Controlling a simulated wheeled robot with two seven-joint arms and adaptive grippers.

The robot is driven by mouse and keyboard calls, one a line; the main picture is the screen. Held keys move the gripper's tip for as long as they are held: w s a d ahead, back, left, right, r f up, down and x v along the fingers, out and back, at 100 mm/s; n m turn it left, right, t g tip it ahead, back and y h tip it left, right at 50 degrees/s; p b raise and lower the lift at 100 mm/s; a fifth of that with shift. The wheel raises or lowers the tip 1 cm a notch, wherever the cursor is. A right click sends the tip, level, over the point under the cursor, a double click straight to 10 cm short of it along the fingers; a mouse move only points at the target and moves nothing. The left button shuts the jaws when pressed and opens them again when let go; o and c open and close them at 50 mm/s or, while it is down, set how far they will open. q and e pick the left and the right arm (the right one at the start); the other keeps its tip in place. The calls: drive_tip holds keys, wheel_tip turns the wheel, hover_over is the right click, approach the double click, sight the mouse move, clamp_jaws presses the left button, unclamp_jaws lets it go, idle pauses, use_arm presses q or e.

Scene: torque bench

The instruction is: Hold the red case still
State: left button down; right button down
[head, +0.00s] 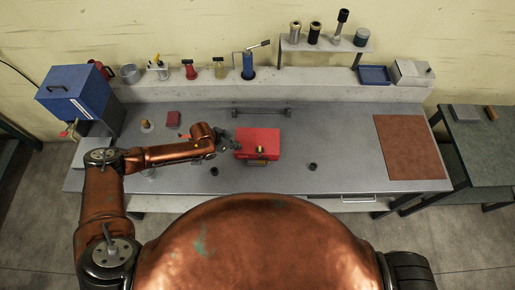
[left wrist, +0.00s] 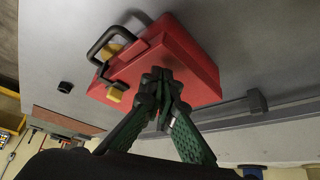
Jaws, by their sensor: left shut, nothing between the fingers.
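The red case (head: 258,141) lies on the grey workbench, with a brass-coloured latch on its front side. In the left wrist view the case (left wrist: 190,60) shows a dark handle and yellow latches. My left gripper (head: 230,143) is at the left side of the case in the head view. In the left wrist view its green fingers (left wrist: 162,82) are shut together with nothing between them and overlap the case in the picture. I cannot tell whether the fingertips touch it. My right gripper is not in view.
A dark bar on small mounts (head: 260,112) lies behind the case. Small dark round pieces (head: 312,166) sit on the bench right and front-left of it. A brown mat (head: 405,147) covers the right end. A blue box (head: 75,95) stands at the left.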

use_arm(q)
drive_tip(key=shift+f+b, duration=0.3)
drive_tip(key=shift+f, duration=0.2)
drive_tip(key=shift+s+f, duration=0.2)
idle(0.8)
